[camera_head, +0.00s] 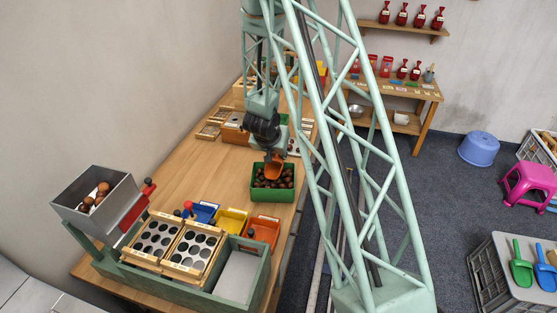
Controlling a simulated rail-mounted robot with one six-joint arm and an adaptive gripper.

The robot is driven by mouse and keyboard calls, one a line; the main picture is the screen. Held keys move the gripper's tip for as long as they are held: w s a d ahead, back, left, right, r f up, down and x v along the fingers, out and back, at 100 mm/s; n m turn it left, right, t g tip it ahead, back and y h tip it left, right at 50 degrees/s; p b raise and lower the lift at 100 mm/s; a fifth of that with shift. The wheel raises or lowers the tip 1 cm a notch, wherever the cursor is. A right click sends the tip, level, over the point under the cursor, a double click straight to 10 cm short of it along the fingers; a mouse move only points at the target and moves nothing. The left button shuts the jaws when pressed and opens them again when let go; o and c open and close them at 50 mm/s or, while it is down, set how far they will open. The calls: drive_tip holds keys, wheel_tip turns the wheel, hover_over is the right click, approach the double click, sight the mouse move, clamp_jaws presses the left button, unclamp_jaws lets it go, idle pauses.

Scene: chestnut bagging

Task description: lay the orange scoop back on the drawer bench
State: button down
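The orange scoop (274,169) hangs from my gripper (270,154), which appears shut on it. The scoop is just over or in a green crate (273,196) of brown chestnuts; I cannot tell whether it touches them. The crate stands on the long wooden bench (190,172) along the left wall. No drawer fronts show clearly on this bench, so I cannot tell whether it is the drawer bench. A smaller wooden bench (424,91) stands at the back right, with red items on it.
A grey hopper (88,193) with chestnuts and a green sorting frame (197,291) fill the bench's near end. Blue (203,212), yellow (231,221) and orange (265,230) trays stand beside them. Green (521,267) and blue (543,275) scoops lie on a grey crate at right.

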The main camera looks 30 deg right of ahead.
drive_tip(key=shift+f, duration=0.6)
drive_tip(key=shift+f, duration=0.2)
drive_tip(key=c, duration=2.6)
unclamp_jaws()
drive_tip(key=shift+c, duration=0.2)
drive_tip(key=shift+r, duration=0.2)
drive_tip(key=shift+s+r, duration=0.1)
drive_tip(key=shift+r, duration=0.05)
drive_tip(key=p+v, duration=0.3)
drive_tip(key=v, duration=0.8)
drive_tip(key=shift+s+r, duration=0.15)
drive_tip(key=shift+r, duration=0.2)
drive_tip(key=shift+a, duration=0.15)
